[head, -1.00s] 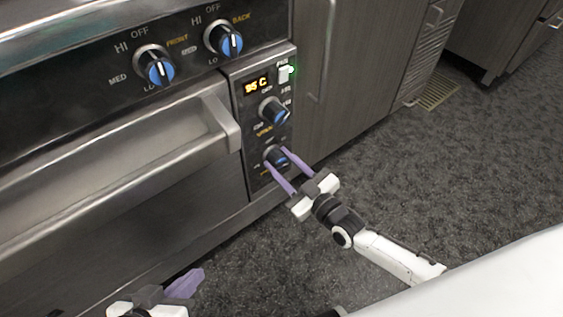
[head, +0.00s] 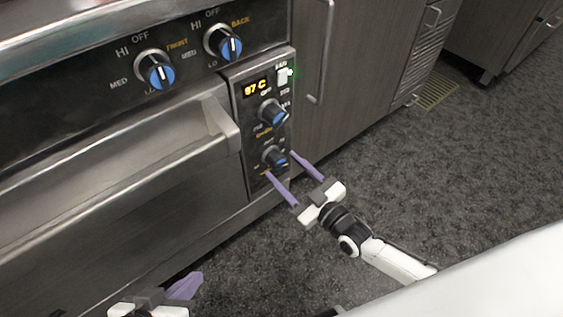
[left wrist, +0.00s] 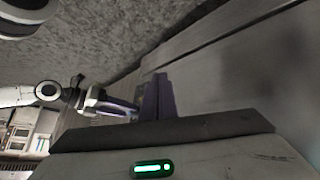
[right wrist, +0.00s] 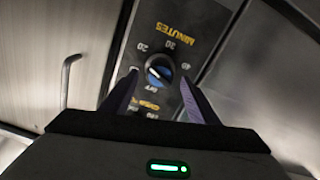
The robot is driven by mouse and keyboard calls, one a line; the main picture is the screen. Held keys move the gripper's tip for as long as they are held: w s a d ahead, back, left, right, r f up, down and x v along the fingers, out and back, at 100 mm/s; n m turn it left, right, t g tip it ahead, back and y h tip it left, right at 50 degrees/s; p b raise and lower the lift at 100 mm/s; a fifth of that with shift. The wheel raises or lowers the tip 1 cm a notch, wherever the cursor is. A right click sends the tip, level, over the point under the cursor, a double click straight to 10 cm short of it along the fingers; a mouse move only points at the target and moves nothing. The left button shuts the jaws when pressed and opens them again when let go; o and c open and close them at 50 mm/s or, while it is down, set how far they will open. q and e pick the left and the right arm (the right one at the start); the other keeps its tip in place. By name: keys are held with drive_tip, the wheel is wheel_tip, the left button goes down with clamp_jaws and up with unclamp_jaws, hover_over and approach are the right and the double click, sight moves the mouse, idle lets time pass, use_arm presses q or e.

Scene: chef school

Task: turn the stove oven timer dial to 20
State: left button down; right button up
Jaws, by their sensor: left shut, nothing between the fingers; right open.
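The timer dial (head: 274,157) is the lower small blue-and-black knob on the stove's narrow control panel. In the right wrist view the dial (right wrist: 159,70) sits among the marks 20, 30, 40, OFF and the word MINUTES. A pale pointer line shows on its face; I cannot tell exactly which mark it points to. My right gripper (head: 281,166) is open just in front of the dial, its purple fingers to either side and apart from it. My left gripper (head: 186,287) is shut and empty, low at the bottom left, away from the panel.
Two larger burner knobs (head: 156,71) are upper left. The oven handle (head: 222,125) juts out beside the panel. Grey floor (head: 420,170) is clear at right.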

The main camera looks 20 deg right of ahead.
sight(282, 164)
use_arm(q)
drive_tip(key=shift+s+a+r+n+y+p, duration=0.1)
drive_tip(key=shift+a+n+y+p, duration=0.05)
drive_tip(key=shift+a+p, duration=0.25)
drive_tip(key=shift+s+a+r+n+y+p, duration=0.15)
drive_tip(key=shift+a+p, duration=0.15)
drive_tip(key=shift+p, duration=0.2)
use_arm(e)
drive_tip(key=v, duration=0.7)
drive_tip(key=shift+s+d, duration=0.15)
drive_tip(key=shift+s, duration=0.2)
use_arm(q)
drive_tip(key=shift+f, duration=0.15)
